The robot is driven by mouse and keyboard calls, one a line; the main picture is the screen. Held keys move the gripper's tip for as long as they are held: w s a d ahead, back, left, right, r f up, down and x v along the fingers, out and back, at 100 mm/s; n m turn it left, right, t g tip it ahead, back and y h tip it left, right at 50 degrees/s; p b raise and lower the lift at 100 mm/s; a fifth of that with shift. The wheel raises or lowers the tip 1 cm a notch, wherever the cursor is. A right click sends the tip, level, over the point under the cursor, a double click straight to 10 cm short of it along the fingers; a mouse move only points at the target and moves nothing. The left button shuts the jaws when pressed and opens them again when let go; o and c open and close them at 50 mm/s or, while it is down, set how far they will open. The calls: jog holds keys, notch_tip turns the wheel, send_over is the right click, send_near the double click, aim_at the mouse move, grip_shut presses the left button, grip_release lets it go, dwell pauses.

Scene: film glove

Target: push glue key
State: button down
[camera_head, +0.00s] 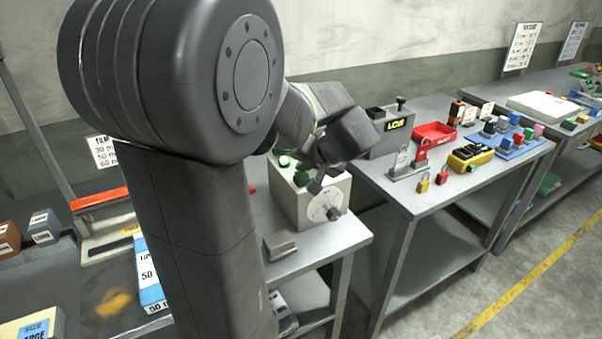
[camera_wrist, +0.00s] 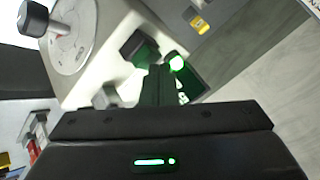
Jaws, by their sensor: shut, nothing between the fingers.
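A beige box (camera_head: 306,202) stands on a grey bench, with a round white dial (camera_head: 325,205) and dark knob on its front. Dark green keys (camera_head: 302,179) sit on its top; one green key (camera_wrist: 140,50) also shows in the wrist view, beside a lit green lamp (camera_wrist: 176,62). I cannot read which key is the glue key. My gripper (camera_wrist: 158,72) is shut and empty, its fingertips just by the green key and lamp. I cannot tell whether they touch. In the head view my gripper (camera_head: 316,184) is over the box top, partly hiding the keys.
A small grey block (camera_head: 279,246) lies on the bench in front of the box. On the bench to the right are a grey box marked LCB (camera_head: 388,130), padlocks (camera_head: 442,175), a red tray (camera_head: 434,133) and a yellow device (camera_head: 470,157). My arm hides much of the left.

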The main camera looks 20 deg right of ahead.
aim_at(304, 175)
jog(key=shift+f, duration=0.2)
jog(key=shift+r, duration=0.65)
dwell(0.3)
jog(key=shift+r+p, duration=1.75)
jog(key=shift+r, duration=1.25)
jog(key=shift+f, duration=0.15)
